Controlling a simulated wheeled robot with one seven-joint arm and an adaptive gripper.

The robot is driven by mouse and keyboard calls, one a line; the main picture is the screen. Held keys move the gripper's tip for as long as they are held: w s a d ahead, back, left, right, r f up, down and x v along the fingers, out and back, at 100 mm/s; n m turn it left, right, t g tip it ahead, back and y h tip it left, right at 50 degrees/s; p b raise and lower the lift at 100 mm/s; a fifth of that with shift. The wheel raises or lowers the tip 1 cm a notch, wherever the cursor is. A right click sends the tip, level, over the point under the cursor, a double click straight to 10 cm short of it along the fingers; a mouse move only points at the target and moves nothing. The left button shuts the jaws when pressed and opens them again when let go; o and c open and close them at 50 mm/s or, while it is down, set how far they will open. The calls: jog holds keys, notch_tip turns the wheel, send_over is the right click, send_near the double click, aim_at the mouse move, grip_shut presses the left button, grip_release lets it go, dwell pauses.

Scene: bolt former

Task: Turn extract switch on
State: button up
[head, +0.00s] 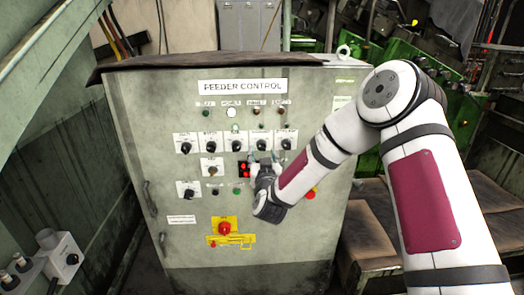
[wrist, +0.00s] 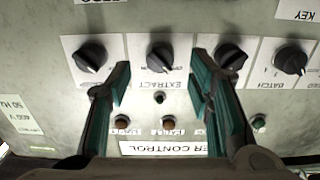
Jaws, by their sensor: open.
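The extract switch (wrist: 160,56) is a black rotary knob on a white plate, with "EXTRACT" printed upside down beneath it in the wrist view. In the head view it appears to be the second knob from the right in the upper row (head: 261,143) of the grey feeder control cabinet (head: 150,115). My gripper (wrist: 157,88) is open and empty. Its two teal-padded fingers stand apart, one on each side of the extract column, with no visible contact. In the head view my gripper (head: 264,161) is close to the panel, just below that knob.
Neighbouring knobs sit close on both sides: one to the left (wrist: 90,56) and one to the right (wrist: 231,54) in the wrist view. A red emergency button (head: 225,228) on a yellow plate is lower on the cabinet.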

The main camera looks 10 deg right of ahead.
aim_at(262, 149)
jog(key=shift+w, duration=1.9)
jog(key=shift+c, duration=0.4)
grip_shut()
